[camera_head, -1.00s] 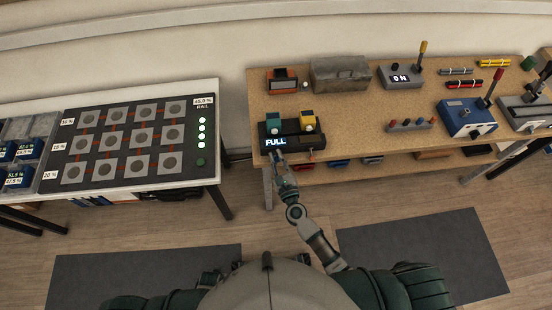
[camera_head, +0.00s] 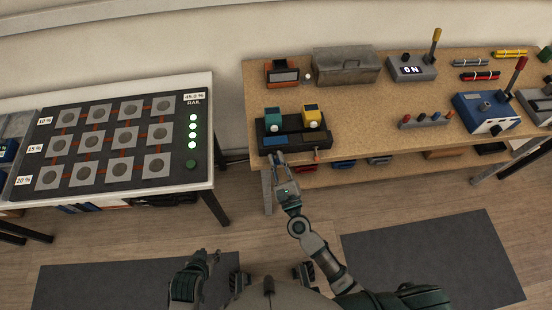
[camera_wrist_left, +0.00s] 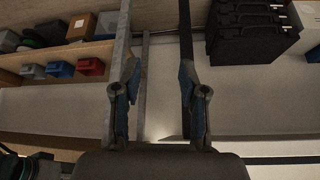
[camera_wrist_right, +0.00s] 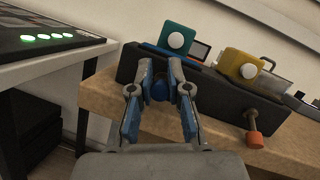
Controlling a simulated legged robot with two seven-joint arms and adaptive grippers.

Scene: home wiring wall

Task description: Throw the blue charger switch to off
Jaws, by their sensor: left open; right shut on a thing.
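The black charger (camera_head: 294,131) stands at the left front of the wooden bench, with a teal battery (camera_head: 273,122) and a yellow battery (camera_head: 312,117) on top. My right gripper (camera_head: 278,161) is at its front left. In the right wrist view the right fingers (camera_wrist_right: 160,75) are shut on the blue switch knob (camera_wrist_right: 158,91), which they partly hide. The orange switch knob (camera_wrist_right: 255,139) sticks out to the right, apart from the fingers. No lit word shows on the charger in the head view. My left gripper (camera_wrist_left: 158,68) is open and empty, low down and away from the charger.
Left of the bench a white table bears a black rail board (camera_head: 118,140) with green lights; a gap separates them. A grey box (camera_head: 345,65), an orange-fronted meter (camera_head: 282,74) and a blue lever box (camera_head: 485,112) are on the bench. Coloured bins (camera_wrist_left: 60,69) sit on its lower shelf.

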